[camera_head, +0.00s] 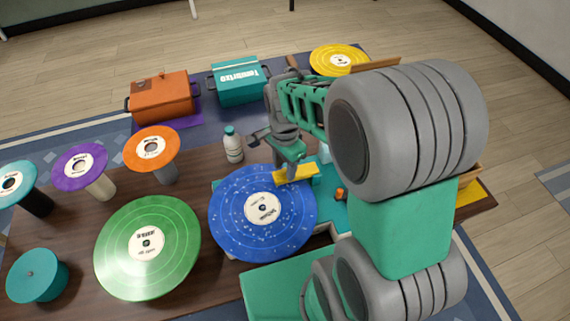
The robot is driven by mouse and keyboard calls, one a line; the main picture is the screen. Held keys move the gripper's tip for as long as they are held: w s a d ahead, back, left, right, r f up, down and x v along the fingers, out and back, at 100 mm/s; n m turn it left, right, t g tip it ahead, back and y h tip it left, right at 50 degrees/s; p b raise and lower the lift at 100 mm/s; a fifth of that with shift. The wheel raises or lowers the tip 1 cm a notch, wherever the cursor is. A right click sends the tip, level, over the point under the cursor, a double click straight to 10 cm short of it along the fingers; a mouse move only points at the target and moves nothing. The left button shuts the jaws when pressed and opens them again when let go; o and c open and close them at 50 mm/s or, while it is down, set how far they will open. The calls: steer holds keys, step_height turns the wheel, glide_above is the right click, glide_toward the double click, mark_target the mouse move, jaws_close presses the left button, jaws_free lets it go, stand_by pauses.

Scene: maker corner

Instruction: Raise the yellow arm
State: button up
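The yellow arm (296,173) is a short flat yellow bar at the upper right edge of the blue speckled record (240,218). The record lies on a teal turntable (327,200), which is partly hidden behind my arm. My gripper (283,164) points down right at the yellow arm and overlaps it in the picture. I cannot tell whether they touch. The fingertips are small and partly hidden, so their opening is unclear.
A white bottle with a teal cap (233,147) stands close left of my gripper. A green record (148,248) and several records on stands occupy the left. An orange box (161,97), a teal box (238,83) and a yellow record (338,59) are behind.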

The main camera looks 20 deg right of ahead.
jaws_close()
stand_by(0.4)
stand_by(1.0)
